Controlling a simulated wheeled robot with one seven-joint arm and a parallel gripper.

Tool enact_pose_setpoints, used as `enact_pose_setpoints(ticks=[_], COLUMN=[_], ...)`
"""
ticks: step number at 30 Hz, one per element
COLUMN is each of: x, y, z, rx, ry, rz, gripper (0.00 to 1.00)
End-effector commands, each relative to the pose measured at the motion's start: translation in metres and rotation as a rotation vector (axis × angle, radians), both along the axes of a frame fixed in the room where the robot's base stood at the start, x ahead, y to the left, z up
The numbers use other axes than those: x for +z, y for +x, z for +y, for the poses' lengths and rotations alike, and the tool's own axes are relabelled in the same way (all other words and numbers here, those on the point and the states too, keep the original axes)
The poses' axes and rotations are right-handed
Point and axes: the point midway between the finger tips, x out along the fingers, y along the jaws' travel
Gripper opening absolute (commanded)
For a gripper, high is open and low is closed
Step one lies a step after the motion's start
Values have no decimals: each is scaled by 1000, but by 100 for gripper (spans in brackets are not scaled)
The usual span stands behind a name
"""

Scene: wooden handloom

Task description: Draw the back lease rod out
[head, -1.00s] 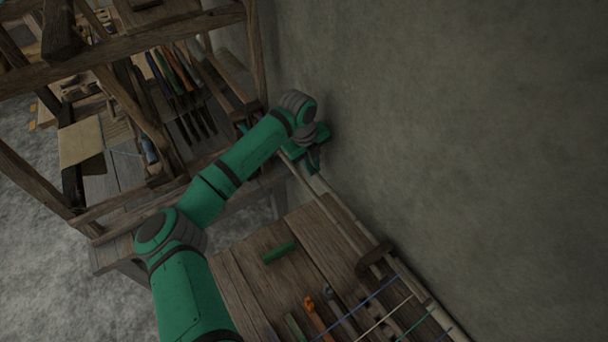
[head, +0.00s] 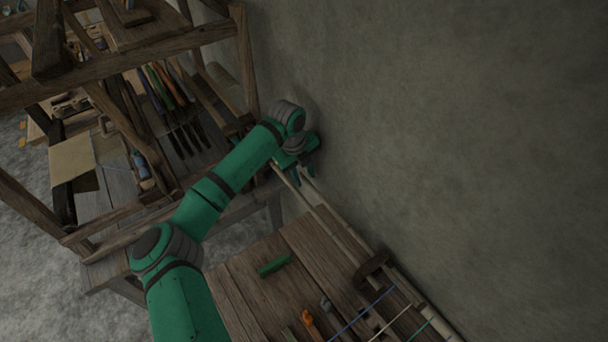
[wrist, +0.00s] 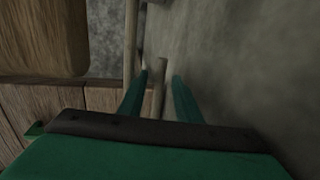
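Two pale lease rods run side by side along the wall. The wall-side rod, which I take as the back lease rod (head: 334,213), has its end between the fingers of my gripper (head: 304,175). In the wrist view this rod end (wrist: 159,84) stands between the two green fingertips (wrist: 160,92), with gaps on both sides. My gripper is open around it, not closed on it. The other rod (head: 322,220) passes outside the fingers, and it also shows in the wrist view (wrist: 130,40), left of the left finger.
The grey wall (head: 450,120) is close beside my gripper. A dark wooden bracket (head: 374,270) sits across the rods, with coloured threads nearby. A green block (head: 274,265) lies on the plank bench (head: 245,290). The wooden loom frame (head: 246,65) stands at upper left.

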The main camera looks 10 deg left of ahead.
Motion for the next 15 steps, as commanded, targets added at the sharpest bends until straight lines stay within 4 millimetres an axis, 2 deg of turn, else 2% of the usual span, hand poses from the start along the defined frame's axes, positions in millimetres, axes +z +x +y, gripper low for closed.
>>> enact_pose_setpoints(ticks=[5,15], x=[14,75], y=[-1,-9], z=[2,11], rx=[0,-1], ry=[0,0], rz=[-1,-3], gripper=[31,31])
